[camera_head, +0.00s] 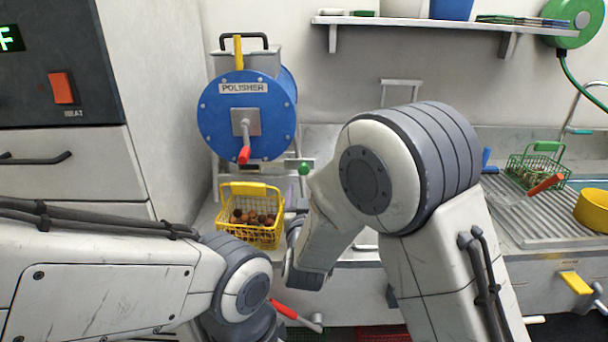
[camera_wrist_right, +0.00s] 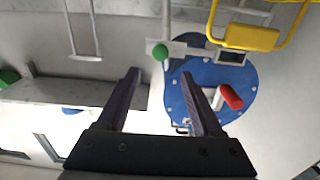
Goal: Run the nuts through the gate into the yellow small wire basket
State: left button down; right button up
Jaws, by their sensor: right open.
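The yellow wire basket (camera_head: 250,235) stands below the polisher with several brown nuts (camera_head: 252,217) in it. Its yellow handle (camera_wrist_right: 250,38) shows in the right wrist view. The blue polisher (camera_head: 245,115) has a crank with a red grip (camera_head: 244,155). A green knob (camera_head: 304,168) on a lever sits at its lower right. My right gripper (camera_wrist_right: 161,75) is open and empty, and in the wrist view the green knob (camera_wrist_right: 160,52) lies just beyond its fingertips. In the head view my right arm largely hides the gripper. My left arm's gripper is out of frame.
A green wire basket (camera_head: 535,170) and a yellow bowl (camera_head: 593,209) stand on the ribbed drainboard (camera_head: 520,205) at right. A shelf (camera_head: 440,22) runs above. A red-handled lever (camera_head: 297,315) is low at the front, close to my left wrist.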

aim_at(304, 170)
jog(key=w+p, duration=0.2)
jog(key=w, duration=0.8)
grip_shut()
dwell(1.3)
